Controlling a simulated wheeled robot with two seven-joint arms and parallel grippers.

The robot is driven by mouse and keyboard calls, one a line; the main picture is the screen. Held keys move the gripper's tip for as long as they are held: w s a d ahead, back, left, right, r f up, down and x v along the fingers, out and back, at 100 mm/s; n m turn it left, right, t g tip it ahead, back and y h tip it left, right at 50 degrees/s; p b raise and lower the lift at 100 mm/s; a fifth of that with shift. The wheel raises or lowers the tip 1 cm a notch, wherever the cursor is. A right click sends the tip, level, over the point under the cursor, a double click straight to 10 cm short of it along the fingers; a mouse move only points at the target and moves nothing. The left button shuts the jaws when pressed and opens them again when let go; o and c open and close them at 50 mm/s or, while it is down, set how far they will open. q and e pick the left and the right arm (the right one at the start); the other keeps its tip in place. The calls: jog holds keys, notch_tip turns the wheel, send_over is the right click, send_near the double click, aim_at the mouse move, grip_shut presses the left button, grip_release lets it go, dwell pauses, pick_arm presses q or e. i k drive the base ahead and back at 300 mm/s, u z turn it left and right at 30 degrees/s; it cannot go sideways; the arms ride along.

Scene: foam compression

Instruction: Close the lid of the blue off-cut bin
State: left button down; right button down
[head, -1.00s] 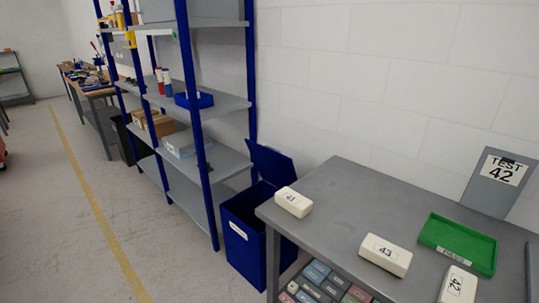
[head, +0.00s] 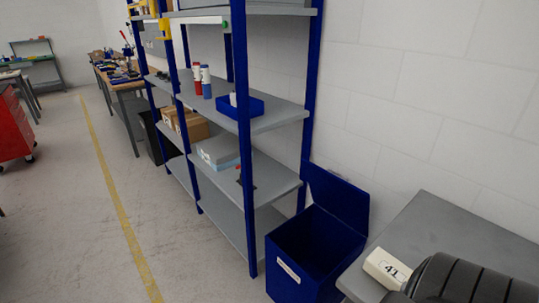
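The blue off-cut bin (head: 312,262) stands on the floor between the shelf rack and the grey table. Its blue lid (head: 338,195) is open, standing up at the back near the wall. A white label (head: 288,270) is on the bin's front. The inside of the bin looks dark, and I cannot tell what is in it. A black ribbed part of my own arm shows at the lower right, in front of the table. Neither of my grippers is in the head view.
The grey table (head: 436,222) is close to the bin's right side, with a white block marked 41 (head: 388,266) near its edge. The blue-posted shelf rack (head: 246,150) stands left of the bin. The floor (head: 190,262) in front of the rack is clear. A red cabinet (head: 12,125) is far left.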

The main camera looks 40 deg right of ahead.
aim_at(348, 203)
jog(key=u, duration=0.15)
jog(key=i, duration=1.65)
jog(key=z, duration=0.75)
jog(key=i, duration=0.9)
jog(key=z, duration=1)
